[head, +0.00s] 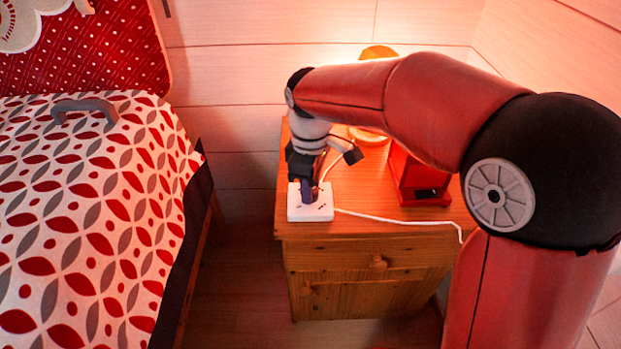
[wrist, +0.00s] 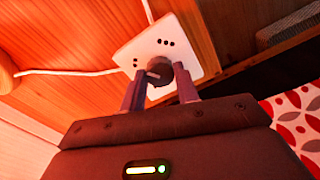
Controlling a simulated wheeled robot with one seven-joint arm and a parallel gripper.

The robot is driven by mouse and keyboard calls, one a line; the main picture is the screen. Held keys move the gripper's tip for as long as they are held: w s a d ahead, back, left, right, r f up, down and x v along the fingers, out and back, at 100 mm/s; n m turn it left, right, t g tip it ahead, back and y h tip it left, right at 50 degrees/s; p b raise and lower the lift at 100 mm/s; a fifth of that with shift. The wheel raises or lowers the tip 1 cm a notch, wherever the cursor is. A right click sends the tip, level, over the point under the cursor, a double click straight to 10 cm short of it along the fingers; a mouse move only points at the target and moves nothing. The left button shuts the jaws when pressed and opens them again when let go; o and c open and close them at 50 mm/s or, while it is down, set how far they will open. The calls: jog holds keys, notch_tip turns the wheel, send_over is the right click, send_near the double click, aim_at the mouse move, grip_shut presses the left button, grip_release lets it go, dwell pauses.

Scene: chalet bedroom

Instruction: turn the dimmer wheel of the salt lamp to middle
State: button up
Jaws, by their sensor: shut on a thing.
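The dimmer is a small white box (head: 322,211) at the front left corner of the wooden nightstand, with a white cord. The wrist view shows its top face (wrist: 196,36), dark dots on it and the round dark grey wheel (wrist: 162,72) in the middle. My gripper (head: 308,193) points down over the box. In the wrist view my gripper (wrist: 160,73) has its fingers on both sides of the wheel, shut on it. A pale mark shows on the wheel; its exact setting is unclear. The glowing orange salt lamp (head: 377,52) stands behind, mostly hidden by my arm.
A red box (head: 409,181) with a dark opening stands on the nightstand (head: 360,222), right of the dimmer. The white cord (head: 405,219) runs right along the front of the top. A bed (head: 85,210) with a patterned cover and a grey curved object (head: 85,105) is at left.

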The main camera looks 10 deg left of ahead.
jog(key=shift+r+n, duration=0.1)
jog(key=shift+n, duration=0.4)
jog(key=o, duration=1)
jog(key=shift+r+p, duration=0.7)
jog(key=shift+r, duration=3.15)
